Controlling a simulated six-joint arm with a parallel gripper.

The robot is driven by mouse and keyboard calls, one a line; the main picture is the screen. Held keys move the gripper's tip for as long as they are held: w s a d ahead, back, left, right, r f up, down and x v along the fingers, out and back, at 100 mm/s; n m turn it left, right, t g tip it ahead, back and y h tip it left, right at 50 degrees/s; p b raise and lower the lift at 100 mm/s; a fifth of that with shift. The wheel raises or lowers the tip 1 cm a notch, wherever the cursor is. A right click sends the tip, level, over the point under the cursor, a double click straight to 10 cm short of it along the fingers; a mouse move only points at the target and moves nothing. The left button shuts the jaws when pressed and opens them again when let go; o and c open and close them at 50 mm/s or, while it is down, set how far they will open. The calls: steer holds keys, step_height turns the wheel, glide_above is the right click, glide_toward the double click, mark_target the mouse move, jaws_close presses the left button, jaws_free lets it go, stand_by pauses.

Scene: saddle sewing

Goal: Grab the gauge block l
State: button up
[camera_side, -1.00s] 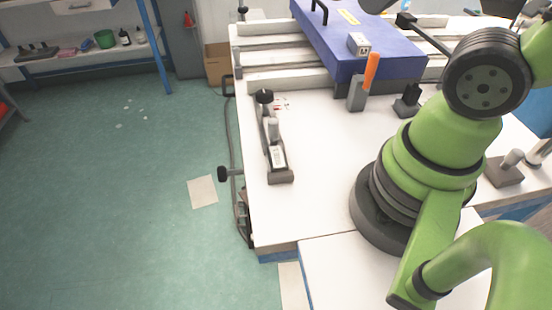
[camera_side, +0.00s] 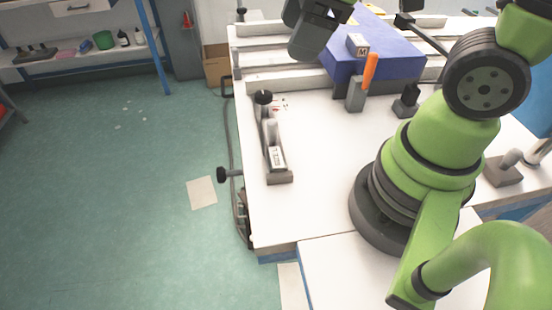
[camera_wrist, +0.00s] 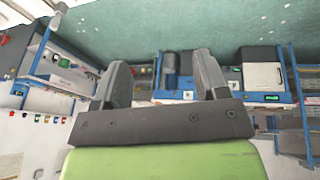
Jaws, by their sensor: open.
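A small pale block with a dark mark (camera_side: 357,45) sits on the blue block at the back of the table. Its mark is too small to read surely, so I cannot tell whether it is gauge block l. My dark gripper (camera_side: 312,35) is above the back of the table, up and left of this block in the side view, apart from it. In the wrist view my gripper (camera_wrist: 160,72) is open, with nothing between its fingers. No gauge block can be made out in the wrist view.
The blue block (camera_side: 400,68) has an orange-handled tool (camera_side: 370,72) at its front. A dark clamp-like fixture with a white label (camera_side: 277,158) stands at the table's left. The white table (camera_side: 320,150) is clear in the middle. A shelf (camera_side: 130,48) stands far left.

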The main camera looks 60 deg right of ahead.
steer(key=w+f+n+g, duration=0.3)
steer(key=f+n, duration=0.6)
steer(key=n, duration=0.2)
steer(key=n+g+h, duration=0.1)
steer(key=n, duration=0.6)
glide_above(276, 157)
step_height(276, 157, down, 6)
steer(key=shift+f, duration=0.1)
steer(key=shift+f+n, duration=0.35)
steer(key=shift+n, duration=0.05)
steer(key=shift+f, duration=4.7)
steer(key=shift+c, duration=0.2)
jaws_close()
steer(key=shift+r, duration=0.1)
